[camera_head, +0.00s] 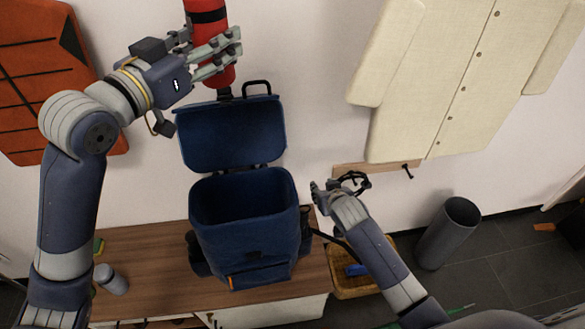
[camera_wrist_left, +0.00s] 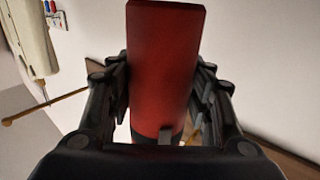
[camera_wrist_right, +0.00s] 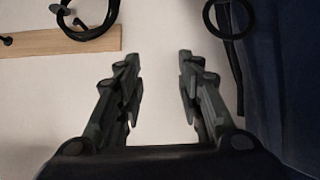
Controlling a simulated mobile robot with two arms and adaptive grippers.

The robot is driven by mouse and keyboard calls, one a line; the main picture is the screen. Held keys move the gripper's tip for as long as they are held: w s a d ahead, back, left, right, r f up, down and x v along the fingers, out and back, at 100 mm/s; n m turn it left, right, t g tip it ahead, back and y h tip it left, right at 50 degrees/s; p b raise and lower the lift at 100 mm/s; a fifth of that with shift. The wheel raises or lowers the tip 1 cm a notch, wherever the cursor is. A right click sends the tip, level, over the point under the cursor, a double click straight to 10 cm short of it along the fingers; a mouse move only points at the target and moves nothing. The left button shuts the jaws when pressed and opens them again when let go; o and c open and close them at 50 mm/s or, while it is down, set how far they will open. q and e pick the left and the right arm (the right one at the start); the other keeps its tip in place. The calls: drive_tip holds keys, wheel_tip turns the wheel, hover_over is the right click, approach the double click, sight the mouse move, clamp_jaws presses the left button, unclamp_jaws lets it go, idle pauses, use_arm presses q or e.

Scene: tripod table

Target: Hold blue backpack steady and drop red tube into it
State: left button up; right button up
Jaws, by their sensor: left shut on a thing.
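The blue backpack (camera_head: 245,225) stands upright on the wooden bench top, its lid flap (camera_head: 232,135) raised against the wall and its mouth open. My left gripper (camera_head: 228,52) is shut on the red tube (camera_head: 207,30), which has a black band, and holds it above the raised flap. In the left wrist view the tube (camera_wrist_left: 163,70) sits between both fingers. My right gripper (camera_head: 325,192) is beside the backpack's right side. In the right wrist view its fingers (camera_wrist_right: 160,90) are apart with nothing between them, and the backpack's blue side (camera_wrist_right: 285,80) is at the right edge.
The bench top (camera_head: 140,250) bears a small grey cylinder (camera_head: 110,279) at left. A wicker basket (camera_head: 352,285) and a grey bin (camera_head: 447,232) stand at right. A wooden hook rail (camera_head: 375,168) and a cream coat (camera_head: 440,80) are on the wall; an orange item (camera_head: 40,90) hangs left.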

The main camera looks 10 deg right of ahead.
drive_tip(key=w+a+r+n+t+y, duration=0.2)
drive_tip(key=a+r+n+y, duration=0.1)
drive_tip(key=a+r, duration=1.1)
drive_tip(key=s+a+r+n+y, duration=0.45)
drive_tip(key=a+r, duration=0.35)
drive_tip(key=a, duration=0.3)
drive_tip(key=s+a+r+n+y, duration=0.45)
drive_tip(key=a+r, duration=0.25)
drive_tip(key=a, duration=0.4)
drive_tip(key=n+g+h, duration=1.1)
drive_tip(key=n+g, duration=0.1)
drive_tip(key=n, duration=1.2)
hover_over(293, 198)
drive_tip(key=w, duration=0.3)
wheel_tip(293, 198, down, 16)
drive_tip(key=shift+d, duration=0.3)
drive_tip(key=shift+s+f, duration=0.1)
drive_tip(key=shift+f, duration=0.2)
wheel_tip(293, 198, down, 11)
drive_tip(key=shift+f, duration=0.1)
